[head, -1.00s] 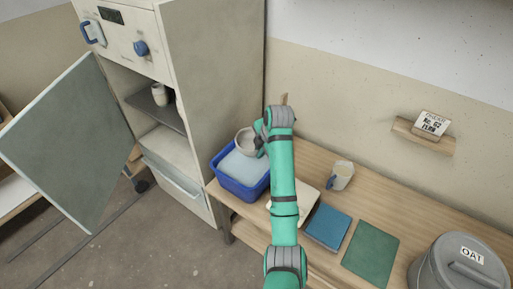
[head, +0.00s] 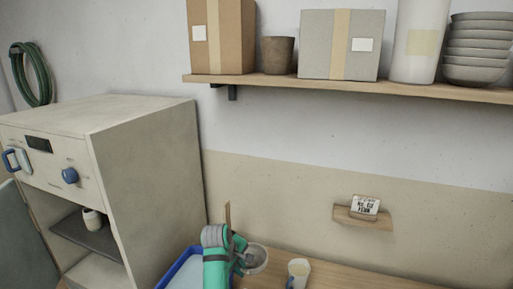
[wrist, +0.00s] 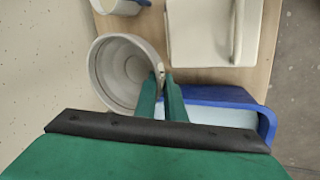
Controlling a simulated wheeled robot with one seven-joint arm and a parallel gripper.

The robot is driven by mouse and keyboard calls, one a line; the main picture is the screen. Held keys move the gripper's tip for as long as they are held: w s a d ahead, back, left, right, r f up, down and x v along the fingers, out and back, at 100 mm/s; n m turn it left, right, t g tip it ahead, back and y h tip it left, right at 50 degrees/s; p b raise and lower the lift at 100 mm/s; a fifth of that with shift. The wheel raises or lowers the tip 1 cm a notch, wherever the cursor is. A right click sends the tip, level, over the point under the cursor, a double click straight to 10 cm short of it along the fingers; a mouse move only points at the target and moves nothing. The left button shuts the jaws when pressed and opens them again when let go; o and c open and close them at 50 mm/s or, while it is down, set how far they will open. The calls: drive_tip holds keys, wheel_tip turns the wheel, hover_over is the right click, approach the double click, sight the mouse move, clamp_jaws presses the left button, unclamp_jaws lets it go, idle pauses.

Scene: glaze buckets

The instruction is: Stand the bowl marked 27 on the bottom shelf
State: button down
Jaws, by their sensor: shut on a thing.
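A pale grey round bowl (head: 256,258) is held by its rim in my gripper (head: 241,256), just right of the blue tub (head: 168,268). In the wrist view, both fingers (wrist: 163,84) are shut on the near right side of the bowl's rim (wrist: 104,52); its open inside faces the camera and looks empty. I cannot read a 27 on it. The open cabinet at left has a dark upper shelf (head: 72,236) with a small cup (head: 92,219) on it. The pale lower shelf (head: 95,272) is only partly in view.
The cabinet door (head: 20,222) stands open at the left edge. The wooden table (head: 340,276) holds a mug (head: 298,272) right of the bowl. A pale slab (wrist: 228,22) lies nearby. A wall shelf (head: 350,88) carries boxes and stacked bowls. A small card holder (head: 362,218) is on the wall.

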drive_tip(key=s+d+f+m+g+h, duration=0.2)
drive_tip(key=s+d+f+m+g, duration=0.2)
drive_tip(key=m, duration=0.6)
drive_tip(key=shift+s+d+f+m, duration=0.4)
drive_tip(key=shift+s+d, duration=0.45)
drive_tip(key=shift+s, duration=0.25)
drive_tip(key=shift+a, duration=0.15)
